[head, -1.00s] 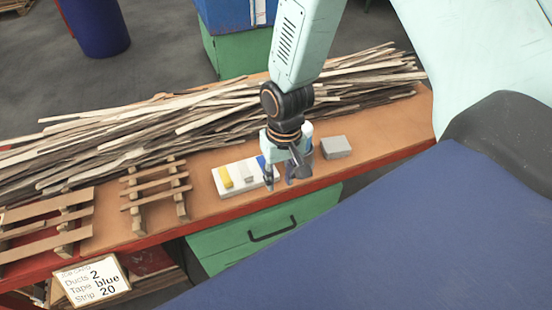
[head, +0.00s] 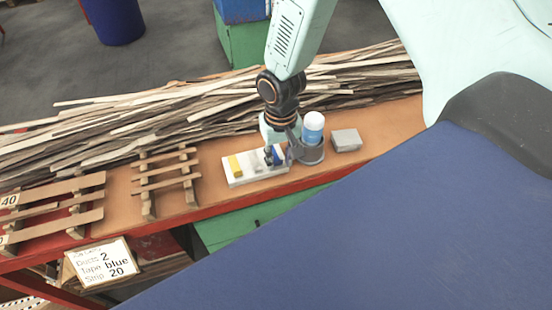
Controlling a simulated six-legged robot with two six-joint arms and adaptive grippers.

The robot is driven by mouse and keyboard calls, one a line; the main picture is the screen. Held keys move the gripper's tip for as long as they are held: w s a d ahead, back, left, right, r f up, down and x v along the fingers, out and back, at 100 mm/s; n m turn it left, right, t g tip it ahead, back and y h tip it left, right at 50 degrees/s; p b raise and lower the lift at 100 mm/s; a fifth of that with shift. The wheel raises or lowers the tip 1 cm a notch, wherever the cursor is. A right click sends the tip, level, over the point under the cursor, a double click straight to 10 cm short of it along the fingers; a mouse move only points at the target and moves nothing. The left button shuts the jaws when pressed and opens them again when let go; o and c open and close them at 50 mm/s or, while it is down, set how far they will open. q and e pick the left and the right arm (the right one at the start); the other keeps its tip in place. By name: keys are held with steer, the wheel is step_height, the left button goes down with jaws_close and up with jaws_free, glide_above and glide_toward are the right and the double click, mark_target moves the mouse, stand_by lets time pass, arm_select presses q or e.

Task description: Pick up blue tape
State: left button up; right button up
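The blue tape (head: 279,152) is a small blue piece at the right end of a white tray (head: 262,176). A yellow piece (head: 235,166) and a pale grey piece (head: 254,167) lie to its left on the tray. My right gripper (head: 279,160) points down over the tray's right end. Its fingers look apart, with blue showing between them; I cannot tell whether they touch the tape. Part of the tape is hidden by the gripper. My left gripper is out of view.
A white and blue bottle (head: 313,127) in a grey round holder stands close right of the gripper. A grey block (head: 346,140) lies further right. Long wood strips (head: 150,125) are piled behind. Wooden racks (head: 165,182) stand left.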

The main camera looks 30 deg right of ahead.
steer(key=shift+w+a, duration=0.1)
steer(key=shift+a, duration=0.1)
steer(key=shift+c, duration=0.6)
steer(key=shift+d, duration=0.1)
steer(key=c, duration=0.3)
